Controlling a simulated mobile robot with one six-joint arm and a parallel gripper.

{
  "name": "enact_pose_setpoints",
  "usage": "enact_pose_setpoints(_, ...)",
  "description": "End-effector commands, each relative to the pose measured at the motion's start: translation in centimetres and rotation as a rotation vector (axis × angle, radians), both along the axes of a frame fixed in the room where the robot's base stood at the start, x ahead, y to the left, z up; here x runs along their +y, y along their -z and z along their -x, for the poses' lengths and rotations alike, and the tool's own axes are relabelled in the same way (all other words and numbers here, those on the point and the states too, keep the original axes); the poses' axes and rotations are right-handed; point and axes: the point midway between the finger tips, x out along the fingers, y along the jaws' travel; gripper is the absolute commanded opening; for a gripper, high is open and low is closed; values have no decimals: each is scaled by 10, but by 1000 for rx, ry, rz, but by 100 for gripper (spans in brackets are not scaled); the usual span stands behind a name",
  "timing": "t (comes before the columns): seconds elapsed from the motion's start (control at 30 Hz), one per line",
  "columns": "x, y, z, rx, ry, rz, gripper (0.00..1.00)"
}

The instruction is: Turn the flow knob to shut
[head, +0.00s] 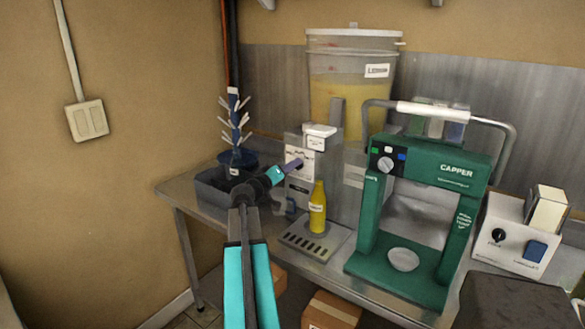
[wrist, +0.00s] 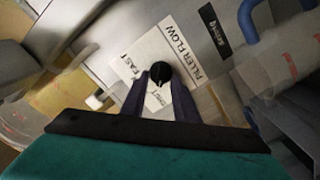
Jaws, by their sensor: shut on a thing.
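The flow knob (wrist: 160,73) is a small round black knob in the wrist view. It sits on a white label plate (wrist: 188,50) reading "FILLER FLOW", with "FAST" and what looks like "SHUT" beside the knob. My gripper (wrist: 159,80) has its two dark fingers on either side of the knob, closed on it. A faint mark shows on the knob, but I cannot tell where it points. In the head view my gripper (head: 297,165) reaches the front of the grey filler (head: 320,150), and its fingers hide the knob there.
A yellow bottle (head: 317,212) stands on the filler's drip tray (head: 314,238), just right of and below my gripper. A green capper (head: 440,170) stands to the right. A bottle tree (head: 235,125) and a grey tub (head: 212,192) are at the left. A bucket (head: 350,50) stands behind.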

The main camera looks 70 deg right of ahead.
Motion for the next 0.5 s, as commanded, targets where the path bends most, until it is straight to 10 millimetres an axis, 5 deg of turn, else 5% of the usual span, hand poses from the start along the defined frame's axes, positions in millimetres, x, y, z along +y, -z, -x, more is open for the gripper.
enact_pose_setpoints(0.17, 0, -1, 3, 2, 7, 1, 5)
enact_pose_setpoints(0.2, 0, -1, 3, 2, 7, 1, 33)
enact_pose_setpoints(0.3, 0, -1, 2, 1, 6, 1, 46)
enact_pose_setpoints(0.5, 0, -1, 1, 0, 3, 1, 46)
